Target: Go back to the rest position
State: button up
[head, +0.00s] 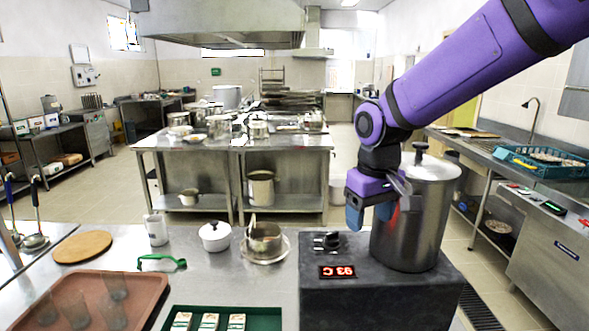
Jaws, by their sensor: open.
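My gripper (369,217) hangs from the purple arm at the right of the head view, fingers pointing down. It is open, with no object seen between its fingers. It is in front of the left side of a tall lidded steel stockpot (423,235). I cannot tell whether it touches the pot. The stockpot stands upright on a dark cooker block (375,300) with a red display reading 93 C and a knob on top.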

jog(key=s+d+r+m+t, duration=0.2)
jog(key=s+d+r, duration=0.2)
jog(key=s+d, duration=0.4)
jog(key=s+d+r+m+t, duration=0.2)
jog(key=s+d, duration=0.6)
jog(key=s, duration=0.4)
notch_tip(320, 180, up, 2)
jog(key=shift+s+r+m, duration=0.1)
jog(key=shift+s+m, duration=0.1)
jog(key=shift+m, duration=0.4)
